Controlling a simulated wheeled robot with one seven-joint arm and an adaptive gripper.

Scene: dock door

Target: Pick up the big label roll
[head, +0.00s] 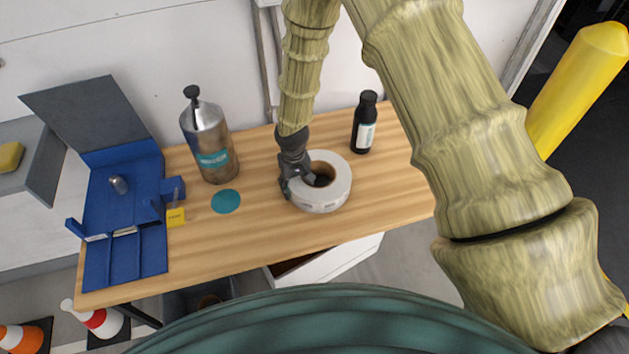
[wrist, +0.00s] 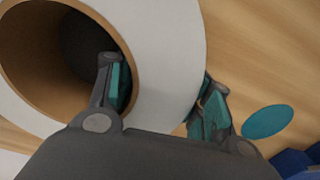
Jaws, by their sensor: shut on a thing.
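The big label roll (head: 333,193) is a thick white ring with a brown cardboard core. It lies flat on the wooden table, right of the middle. My gripper (head: 300,180) comes down on its left side and is shut on the roll's wall. In the wrist view, one finger of my gripper (wrist: 160,100) is inside the core and the other is against the outside of the white label roll (wrist: 165,50). I cannot tell whether the roll touches the table or is slightly raised.
On the wooden table (head: 270,233) stand a metal pump bottle (head: 210,145) to the left and a dark bottle (head: 364,125) behind the roll. The table's front right is clear.

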